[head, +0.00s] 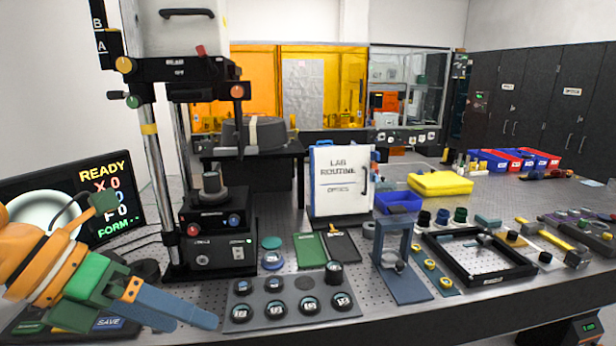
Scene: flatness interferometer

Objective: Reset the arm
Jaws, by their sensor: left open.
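My left gripper (160,262) comes in from the left edge at the front of the bench. Its green and blue fingers are spread wide and hold nothing. It is in front of the readout screen (98,178) and hides part of it. The interferometer (215,225) stands just beyond, to its right, with a steel post and a black horizontal arm (175,72) high up. A dark cylinder (211,186) sits on its stage under that arm. The screen shows READY in yellow. My right gripper is not in view.
A grey tray (264,298) with several round pieces lies right of my left gripper. A "LAB ROUTINE" board (340,187), a blue stand (405,285) and a black square frame (480,284) stand further right.

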